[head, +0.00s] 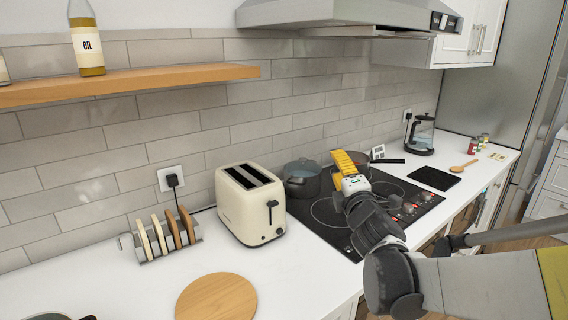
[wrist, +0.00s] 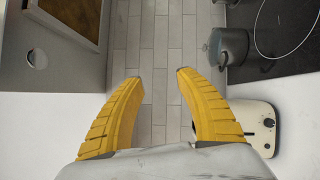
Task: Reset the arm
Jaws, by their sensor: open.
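My gripper (head: 346,163) is raised above the cooktop in the head view, its yellow fingers pointing up and towards the tiled wall. In the wrist view my gripper (wrist: 160,75) has its two yellow fingers wide apart. Only grey wall tiles show between them, so it is empty. The black cooktop (head: 320,212) lies below it. A dark lidded pot (head: 302,180) stands on the cooktop to the left of the fingers; the pot also shows in the wrist view (wrist: 230,48).
A cream toaster (head: 249,205), a toast rack (head: 165,240) and a round wooden board (head: 216,298) stand on the counter at left. A wooden shelf (head: 130,82) holds an oil bottle (head: 86,40). The range hood (head: 350,14) overhangs the cooktop. A kettle (head: 420,135) stands farther right.

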